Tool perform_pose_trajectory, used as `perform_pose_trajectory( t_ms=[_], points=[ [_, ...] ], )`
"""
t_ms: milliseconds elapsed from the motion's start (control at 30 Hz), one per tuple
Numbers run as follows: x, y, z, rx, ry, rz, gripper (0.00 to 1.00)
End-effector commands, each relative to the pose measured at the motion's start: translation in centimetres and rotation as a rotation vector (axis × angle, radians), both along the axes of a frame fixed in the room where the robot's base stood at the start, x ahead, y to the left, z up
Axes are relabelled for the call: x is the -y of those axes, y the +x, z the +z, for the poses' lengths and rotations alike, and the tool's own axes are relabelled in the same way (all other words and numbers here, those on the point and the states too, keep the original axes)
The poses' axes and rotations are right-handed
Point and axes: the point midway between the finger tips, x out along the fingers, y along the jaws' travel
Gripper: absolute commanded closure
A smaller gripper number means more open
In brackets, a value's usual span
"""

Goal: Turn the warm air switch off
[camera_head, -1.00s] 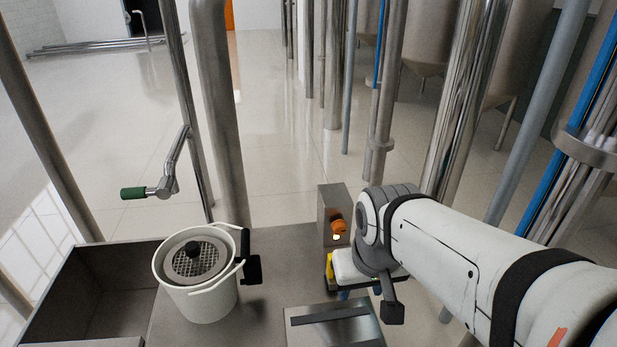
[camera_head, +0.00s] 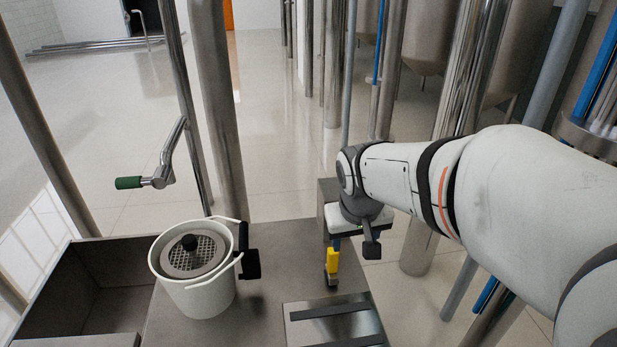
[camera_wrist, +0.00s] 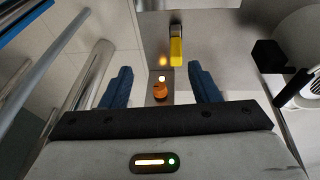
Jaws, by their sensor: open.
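The orange switch knob (camera_wrist: 160,92) shows in the wrist view, with a small lit yellow-white lamp (camera_wrist: 162,78) beside it. My gripper (camera_wrist: 162,82) is open, its two blue fingers on either side of the knob in the picture. I cannot tell whether they touch it. In the head view my gripper (camera_head: 336,243) is in front of the metal switch box (camera_head: 324,190), pointing down. It hides the knob and lamp there. A yellow-handled part (camera_head: 332,262) stands on the steel table just below the gripper; it also shows in the wrist view (camera_wrist: 176,50).
A white pot (camera_head: 200,295) with a perforated lid stands on the steel table (camera_head: 262,235). A deep basin (camera_head: 110,265) is at left. A metal plate (camera_head: 335,318) lies at front right. A green-handled crank (camera_head: 130,183) and upright pipes (camera_head: 215,100) stand behind.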

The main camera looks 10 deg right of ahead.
Motion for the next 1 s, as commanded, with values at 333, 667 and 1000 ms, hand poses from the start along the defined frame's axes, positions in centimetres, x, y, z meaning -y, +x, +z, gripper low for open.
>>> perform_pose_trajectory(
  t_ms=[333,667,1000],
  points=[
    [1.1,13.4,-5.4,0.083,-0.089,0.018,0.44],
    [1.4,17.0,-7.5,0.106,-0.106,0.025,0.44],
    [2.4,18.9,-12.3,0.104,-0.106,0.025,0.44]
  ],
)
